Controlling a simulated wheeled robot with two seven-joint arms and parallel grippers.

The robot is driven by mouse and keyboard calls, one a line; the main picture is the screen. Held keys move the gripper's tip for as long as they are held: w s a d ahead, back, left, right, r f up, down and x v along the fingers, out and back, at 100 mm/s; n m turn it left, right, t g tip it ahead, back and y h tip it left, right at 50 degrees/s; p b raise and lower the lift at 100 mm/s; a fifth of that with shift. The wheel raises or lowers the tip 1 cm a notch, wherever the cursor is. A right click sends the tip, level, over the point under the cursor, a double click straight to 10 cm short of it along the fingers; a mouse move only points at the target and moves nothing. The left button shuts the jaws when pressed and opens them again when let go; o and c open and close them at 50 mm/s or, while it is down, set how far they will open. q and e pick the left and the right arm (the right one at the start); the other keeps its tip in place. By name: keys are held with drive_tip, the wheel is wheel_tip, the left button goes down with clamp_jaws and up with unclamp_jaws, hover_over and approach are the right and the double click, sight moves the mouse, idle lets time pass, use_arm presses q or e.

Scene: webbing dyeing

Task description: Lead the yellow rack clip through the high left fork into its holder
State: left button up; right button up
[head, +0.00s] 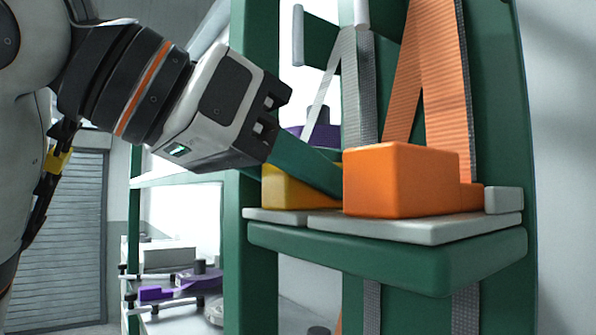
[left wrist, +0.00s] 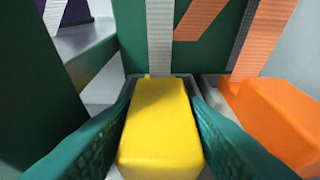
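The yellow rack clip (head: 287,190) is on a light grey holder plate (head: 270,215), partly hidden behind an orange block in the head view. In the left wrist view the yellow clip (left wrist: 160,125) lies between my green fingers, its far end between the grey walls of its holder. My left gripper (left wrist: 160,100) has both fingers against the clip's sides. In the head view one finger of my left gripper (head: 322,175) crosses in front of the clip. Grey webbing (head: 358,90) hangs from the high left fork (head: 362,14), behind the clip. My right gripper is out of view.
The orange block (head: 400,180) sits close on the right, with orange webbing (head: 445,90) rising behind it. A green shelf (head: 400,260) carries the holder plates between green uprights. A purple part (head: 318,135) stands behind. More purple parts (head: 180,288) lie on a lower rack.

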use_arm(q)
drive_tip(key=o, duration=0.3)
drive_tip(key=p+v, duration=0.2)
drive_tip(key=v, duration=1)
